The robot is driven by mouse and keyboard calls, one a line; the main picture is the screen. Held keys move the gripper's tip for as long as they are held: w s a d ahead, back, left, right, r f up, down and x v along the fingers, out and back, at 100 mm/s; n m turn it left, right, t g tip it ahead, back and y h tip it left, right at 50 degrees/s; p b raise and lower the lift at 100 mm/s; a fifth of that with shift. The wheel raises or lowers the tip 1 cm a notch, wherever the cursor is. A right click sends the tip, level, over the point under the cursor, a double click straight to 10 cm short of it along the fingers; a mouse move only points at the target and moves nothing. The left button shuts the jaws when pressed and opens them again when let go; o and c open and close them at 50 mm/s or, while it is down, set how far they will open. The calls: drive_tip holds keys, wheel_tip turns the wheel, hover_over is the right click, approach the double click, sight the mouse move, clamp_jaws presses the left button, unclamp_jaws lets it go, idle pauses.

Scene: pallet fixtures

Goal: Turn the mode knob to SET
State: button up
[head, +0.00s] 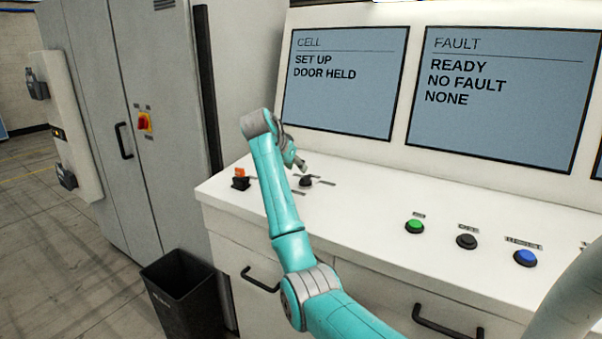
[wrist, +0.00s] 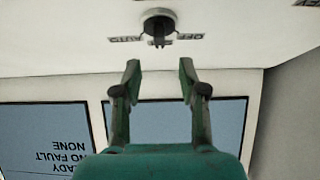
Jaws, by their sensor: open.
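The mode knob (head: 306,181) is a small black knob on the white console top, with small labels around it that are too small to read in the head view. In the wrist view the knob (wrist: 158,20) sits at the top, with upside-down labels AUTO on its left and OFF on its right. I cannot see a SET label or tell for certain where the knob points. My gripper (wrist: 160,68) is open and empty, its two fingers spread below the knob in the wrist picture and apart from it. In the head view my gripper (head: 301,164) is just above and behind the knob, small and partly hidden.
A black switch with an orange top (head: 240,179) sits left of the knob. Green (head: 414,226), black (head: 467,241) and blue (head: 525,257) buttons lie to the right. The CELL screen (head: 345,100) reads SET UP, DOOR HELD. A black bin (head: 182,290) stands at the lower left.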

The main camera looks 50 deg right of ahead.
drive_tip(key=shift+v, duration=2.3)
